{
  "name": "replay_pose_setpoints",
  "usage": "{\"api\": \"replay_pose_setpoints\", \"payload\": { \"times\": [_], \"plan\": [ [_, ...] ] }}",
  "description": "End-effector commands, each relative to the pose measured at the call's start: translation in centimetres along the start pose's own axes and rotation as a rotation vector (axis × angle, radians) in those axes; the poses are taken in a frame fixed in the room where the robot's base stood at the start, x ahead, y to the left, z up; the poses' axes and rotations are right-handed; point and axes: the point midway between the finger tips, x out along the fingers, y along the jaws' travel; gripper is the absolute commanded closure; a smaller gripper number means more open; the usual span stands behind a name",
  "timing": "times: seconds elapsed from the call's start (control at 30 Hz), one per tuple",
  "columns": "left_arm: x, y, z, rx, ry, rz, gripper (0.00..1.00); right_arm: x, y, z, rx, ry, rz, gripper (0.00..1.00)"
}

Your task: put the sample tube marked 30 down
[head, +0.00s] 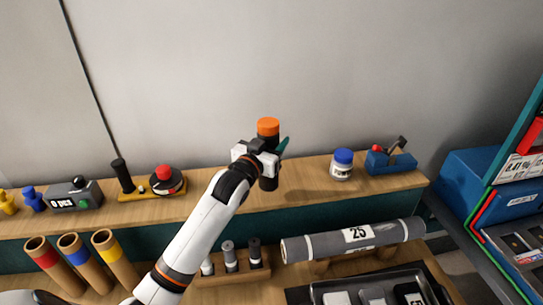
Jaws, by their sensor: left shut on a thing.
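My left gripper (266,158) is shut on a dark tube with an orange cap (268,127). The tube is upright, its cap above the jaws and its dark lower end below them. No number can be read on it, so I cannot tell from a mark that it is 30. It shows in front of the wooden shelf (303,177) and wall; whether its lower end touches the shelf I cannot tell. A wooden rack (232,277) on the lower surface holds several grey and dark tubes, partly behind my left arm. My right gripper is not in view.
On the shelf stand a blue-lidded jar (342,164) and a blue tool (390,161) to the right, and a red-knobbed device (165,180) to the left. Shelf beside the held tube is clear. Below lie a grey roll marked 25 (355,238) and a dark tray (437,285).

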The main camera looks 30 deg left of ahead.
Motion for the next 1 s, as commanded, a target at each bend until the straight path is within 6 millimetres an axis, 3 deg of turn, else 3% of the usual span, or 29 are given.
{"api": "replay_pose_setpoints", "payload": {
  "times": [0.3, 0.67, 0.7, 0.8, 1.0],
  "plan": [
    [0.0, 0.0, -3.7, -0.001, 0.001, 0.000, 0.74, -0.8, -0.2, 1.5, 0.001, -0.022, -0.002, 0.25],
    [0.0, 0.0, -4.2, 0.000, -0.002, -0.001, 0.74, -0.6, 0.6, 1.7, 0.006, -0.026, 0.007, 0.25],
    [0.0, 0.0, -4.2, 0.000, -0.002, 0.000, 0.47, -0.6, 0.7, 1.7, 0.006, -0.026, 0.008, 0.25],
    [0.0, 0.0, -4.2, 0.000, -0.001, 0.000, 0.30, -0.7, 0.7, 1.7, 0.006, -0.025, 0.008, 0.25],
    [0.0, 0.0, -4.2, 0.000, -0.002, 0.000, 0.28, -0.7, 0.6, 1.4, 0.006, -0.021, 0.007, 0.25]
  ]
}}
